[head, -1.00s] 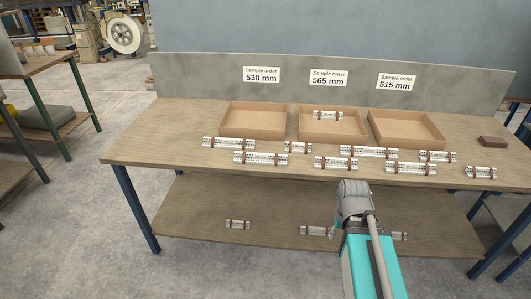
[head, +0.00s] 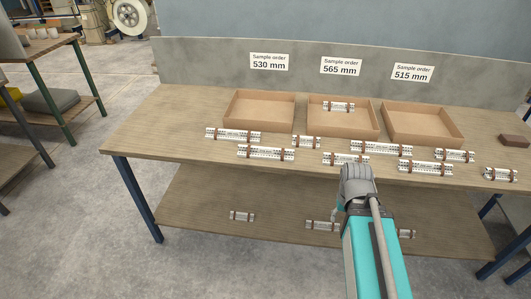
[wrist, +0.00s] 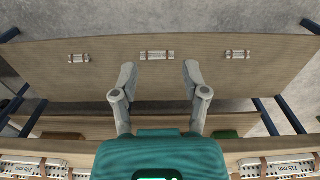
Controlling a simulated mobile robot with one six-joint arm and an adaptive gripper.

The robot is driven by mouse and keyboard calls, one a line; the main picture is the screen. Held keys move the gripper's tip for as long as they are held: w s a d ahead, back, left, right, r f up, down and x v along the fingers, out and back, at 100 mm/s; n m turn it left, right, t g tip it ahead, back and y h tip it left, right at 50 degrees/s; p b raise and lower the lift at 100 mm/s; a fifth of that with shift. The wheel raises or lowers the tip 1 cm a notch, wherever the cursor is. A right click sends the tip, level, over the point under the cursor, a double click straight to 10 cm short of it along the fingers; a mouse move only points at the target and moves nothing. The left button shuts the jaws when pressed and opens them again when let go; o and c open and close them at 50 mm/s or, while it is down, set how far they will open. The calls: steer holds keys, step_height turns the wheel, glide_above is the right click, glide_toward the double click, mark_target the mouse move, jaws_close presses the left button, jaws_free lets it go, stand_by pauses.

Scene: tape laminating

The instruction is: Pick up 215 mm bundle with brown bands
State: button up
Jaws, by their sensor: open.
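Three more lie on the lower shelf: left (head: 242,216), middle (head: 321,225) and right (head: 407,234). My gripper (wrist: 159,70) is open and empty; in the wrist view the middle shelf bundle (wrist: 157,55) shows just beyond and between its fingertips. My arm mostly hides the gripper in the head view.
Three shallow trays stand on the workbench (head: 150,120): left (head: 258,123), middle (head: 345,131) and right (head: 425,139). The middle one holds a bundle (head: 338,107). A brown block (head: 514,140) sits at the right. The lower shelf (head: 200,200) has bare room between its bundles.

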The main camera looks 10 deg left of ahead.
steer(key=w+a+r+m+y, duration=0.2)
steer(key=w+a+m+y, duration=0.1)
steer(key=w, duration=0.3)
steer(key=w+a+r+m+y, duration=0.1)
steer(key=w+a+m+y, duration=0.2)
steer(key=w+m, duration=0.3)
steer(key=w+a+r+m+y+b, duration=0.1)
steer(key=w+a+r+m+y, duration=0.1)
steer(key=w, duration=0.5)
steer(key=shift+a+r+m+y, duration=0.15)
steer(key=shift+a+m+y, duration=0.15)
steer(key=shift+m+y, duration=0.3)
steer(key=shift+a+r+m+y, duration=0.15)
steer(key=shift+a+m+y, duration=0.2)
steer(key=shift+m, duration=0.35)
steer(key=w+r+m+y, duration=0.2)
steer(key=w, duration=0.1)
steer(key=w+r+m+y, duration=0.1)
steer(key=w+m, duration=0.1)
steer(key=shift+a+r, duration=0.35)
steer(key=shift+r, duration=0.05)
steer(key=shift+w+r+m+y, duration=0.3)
steer(key=shift+r+m+y, duration=0.05)
steer(key=shift+m, duration=0.05)
steer(key=shift+a+f+b, duration=0.1)
steer(key=shift+a+b, duration=0.05)
steer(key=shift+b, duration=0.15)
